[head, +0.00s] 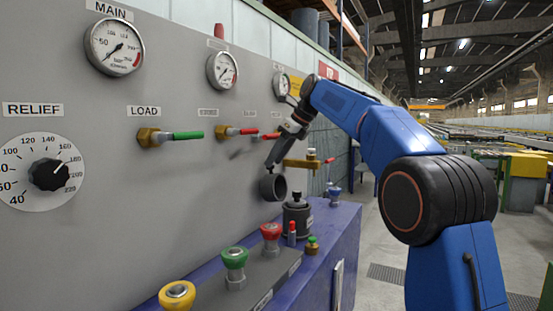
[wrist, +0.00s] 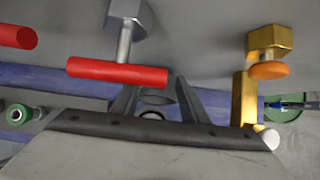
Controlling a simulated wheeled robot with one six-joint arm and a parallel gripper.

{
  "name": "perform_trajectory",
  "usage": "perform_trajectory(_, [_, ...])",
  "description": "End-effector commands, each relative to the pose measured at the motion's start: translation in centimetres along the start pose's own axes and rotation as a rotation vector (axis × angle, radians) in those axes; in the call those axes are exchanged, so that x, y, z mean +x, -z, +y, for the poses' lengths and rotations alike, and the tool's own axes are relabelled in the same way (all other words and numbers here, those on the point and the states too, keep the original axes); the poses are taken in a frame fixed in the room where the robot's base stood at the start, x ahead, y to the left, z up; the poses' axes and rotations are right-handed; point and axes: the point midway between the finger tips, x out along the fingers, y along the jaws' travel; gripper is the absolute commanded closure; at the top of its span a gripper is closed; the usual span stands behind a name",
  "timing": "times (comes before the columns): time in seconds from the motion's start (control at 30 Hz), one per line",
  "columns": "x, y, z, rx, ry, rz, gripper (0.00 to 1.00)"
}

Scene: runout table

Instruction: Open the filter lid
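A dark grey canister (head: 297,218) with a black knobbed top (head: 297,200) stands on the purple cabinet in the head view; it looks like the filter, but I read no label. Its top appears seated. A short dark round cup (head: 272,187) sticks out of the panel just left of it. My gripper (head: 271,164) is above that cup, close to the panel, pointing down. In the wrist view my gripper (wrist: 157,84) has its two dark fingers apart with nothing held. A dark ring (wrist: 153,99) shows between and beyond the fingers, partly hidden.
A red T-handle (wrist: 117,71) lies close to the left finger in the wrist view. A brass fitting (wrist: 267,60) is at the right. Red (head: 271,232), green (head: 234,257) and yellow (head: 177,295) knobs line the cabinet top. The aisle on the right is open.

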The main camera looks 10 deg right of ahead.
Motion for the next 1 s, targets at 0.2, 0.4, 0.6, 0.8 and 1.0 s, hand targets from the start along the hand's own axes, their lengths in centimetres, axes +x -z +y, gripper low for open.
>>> perform_trajectory(0.2, [-0.4, 0.0, 0.0, 0.0, 0.0, 0.001, 0.59])
perform_trajectory(0.4, [-3.1, 0.1, -0.1, 0.001, 0.002, 0.0, 0.59])
perform_trajectory(0.6, [-7.1, 0.0, -0.1, 0.001, 0.002, -0.001, 0.59])
perform_trajectory(0.8, [-11.0, 0.0, -0.2, 0.0, 0.002, -0.001, 0.59])
perform_trajectory(1.0, [-14.2, 0.0, -0.1, -0.001, 0.001, -0.001, 0.59])
